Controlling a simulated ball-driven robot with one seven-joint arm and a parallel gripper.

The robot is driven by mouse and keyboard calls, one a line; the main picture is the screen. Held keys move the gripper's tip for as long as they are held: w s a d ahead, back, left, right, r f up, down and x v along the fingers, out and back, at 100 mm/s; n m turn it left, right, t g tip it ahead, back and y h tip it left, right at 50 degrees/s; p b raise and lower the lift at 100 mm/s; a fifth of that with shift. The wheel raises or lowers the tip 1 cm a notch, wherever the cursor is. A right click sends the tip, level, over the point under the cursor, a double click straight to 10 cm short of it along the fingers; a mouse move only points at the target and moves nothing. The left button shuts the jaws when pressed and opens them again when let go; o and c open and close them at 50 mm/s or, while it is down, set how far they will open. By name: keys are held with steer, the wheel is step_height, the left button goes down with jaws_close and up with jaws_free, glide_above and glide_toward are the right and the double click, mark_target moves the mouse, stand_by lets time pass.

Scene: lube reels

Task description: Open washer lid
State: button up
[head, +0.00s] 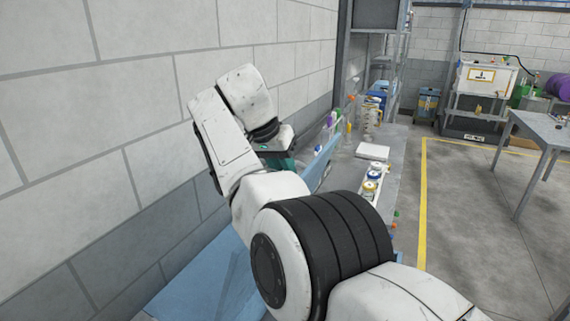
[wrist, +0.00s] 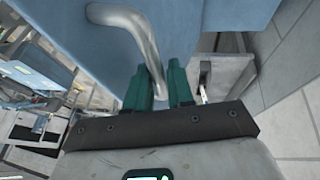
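The washer's blue lid (head: 327,163) shows in the head view as a tilted panel beside my gripper, largely hidden by my arm. In the wrist view the blue lid (wrist: 215,22) fills the top middle, with a curved grey metal handle (wrist: 143,38) on it. My gripper (wrist: 160,85) has two teal fingers. The handle's lower end runs between them with little gap on either side, so they look shut on it. In the head view my gripper (head: 282,163) is mostly hidden behind my wrist. A blue washer surface (head: 215,285) shows at the lower left.
A block wall (head: 130,100) runs close along the left. A grey bench (head: 400,170) beyond my arm carries bottles, jars and a white box (head: 372,151). A grey table (head: 545,130) stands at right. The floor (head: 485,230) right of the yellow line is clear.

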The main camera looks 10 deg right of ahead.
steer(key=o, duration=0.3)
steer(key=shift+a+f, duration=0.2)
steer(key=shift+f, duration=0.15)
steer(key=shift+o, duration=0.4)
steer(key=shift+d+r, duration=0.15)
steer(key=shift+r, duration=0.25)
steer(key=v, duration=1)
steer(key=shift+r, duration=0.15)
